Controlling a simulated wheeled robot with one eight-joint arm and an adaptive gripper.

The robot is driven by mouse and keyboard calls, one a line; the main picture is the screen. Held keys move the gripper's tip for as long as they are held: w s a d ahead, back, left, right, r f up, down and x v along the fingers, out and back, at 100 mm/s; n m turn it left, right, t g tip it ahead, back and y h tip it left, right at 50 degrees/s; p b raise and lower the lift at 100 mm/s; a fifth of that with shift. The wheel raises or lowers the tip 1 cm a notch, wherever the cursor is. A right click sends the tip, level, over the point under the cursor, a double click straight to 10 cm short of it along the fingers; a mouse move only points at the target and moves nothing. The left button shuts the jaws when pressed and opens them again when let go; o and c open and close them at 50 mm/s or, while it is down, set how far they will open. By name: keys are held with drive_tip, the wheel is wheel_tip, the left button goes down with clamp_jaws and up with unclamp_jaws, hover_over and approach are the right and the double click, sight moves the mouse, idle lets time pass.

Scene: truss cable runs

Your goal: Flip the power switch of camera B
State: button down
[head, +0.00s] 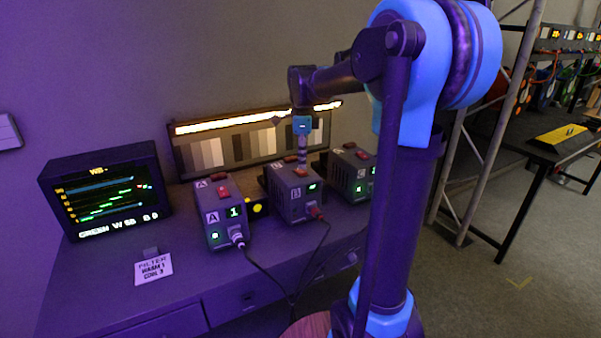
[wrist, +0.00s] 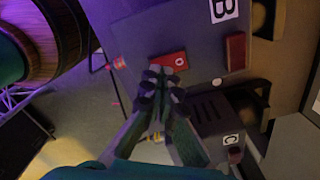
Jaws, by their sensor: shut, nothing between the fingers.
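The grey camera B unit (head: 287,206) stands on the desk between units A and C. Its red power switch (head: 300,172) is on its sloped top face, and it also shows in the wrist view (wrist: 172,60) with a white "O" mark at its right part. A second red block (wrist: 235,52) sits farther right on the unit. My gripper (head: 302,160) points down over the unit. In the wrist view its fingertips (wrist: 161,80) are together, empty, right at the switch's near edge. I cannot tell whether they touch it.
Unit A (head: 222,218) stands to the left and unit C (head: 352,178) to the right, each close by. Cables run from the fronts of A and B. A grey-scale chart (head: 210,153) stands behind.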

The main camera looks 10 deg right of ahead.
sight(303, 172)
drive_tip(key=shift+f, duration=0.9)
idle(0.3)
drive_tip(key=shift+r, duration=3.55)
